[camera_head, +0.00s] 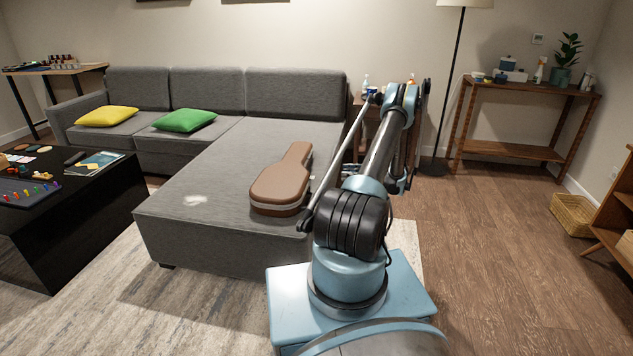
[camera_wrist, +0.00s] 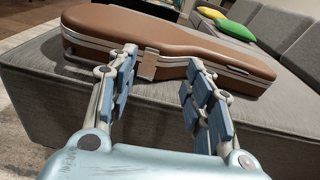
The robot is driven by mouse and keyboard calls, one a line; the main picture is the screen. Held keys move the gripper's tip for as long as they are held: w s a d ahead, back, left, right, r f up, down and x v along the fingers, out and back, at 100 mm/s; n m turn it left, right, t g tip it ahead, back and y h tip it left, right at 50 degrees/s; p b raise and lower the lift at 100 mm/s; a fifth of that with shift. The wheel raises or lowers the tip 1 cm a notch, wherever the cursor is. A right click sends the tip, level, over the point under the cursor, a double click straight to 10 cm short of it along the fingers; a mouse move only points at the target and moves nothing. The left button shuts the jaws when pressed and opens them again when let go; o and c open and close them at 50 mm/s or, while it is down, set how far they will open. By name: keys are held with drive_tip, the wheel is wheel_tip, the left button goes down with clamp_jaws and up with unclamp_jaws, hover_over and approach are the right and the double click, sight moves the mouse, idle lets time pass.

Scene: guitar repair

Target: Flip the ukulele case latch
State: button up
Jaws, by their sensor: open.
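The brown ukulele case (camera_head: 283,186) lies shut on the grey sofa's chaise, its neck pointing to the back. In the wrist view the case (camera_wrist: 150,32) lies across the top, with a pale metal band along its side seam. A small tan latch (camera_wrist: 148,65) sits on that band, between my fingers in the picture. My gripper (camera_wrist: 163,64) is open and empty, its fingers on either side of the latch. I cannot tell whether the fingertips touch the case. The latch's exact position is too small to tell. The right finger hides part of the case's side.
The grey chaise (camera_head: 188,208) has free room left of the case. Yellow (camera_head: 107,116) and green (camera_head: 184,120) cushions lie further back. A black coffee table (camera_head: 85,215) with small items stands at left. The wooden floor (camera_head: 500,235) at right is mostly clear.

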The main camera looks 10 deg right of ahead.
wheel_tip(320, 180, down, 4)
drive_tip(key=s+d, duration=0.2)
drive_tip(key=shift+m+t+y, duration=0.3)
drive_tip(key=shift+m, duration=0.1)
drive_tip(key=x, duration=1.8)
drive_tip(key=shift+f, duration=0.15)
drive_tip(key=shift+d, duration=0.1)
clamp_jaws()
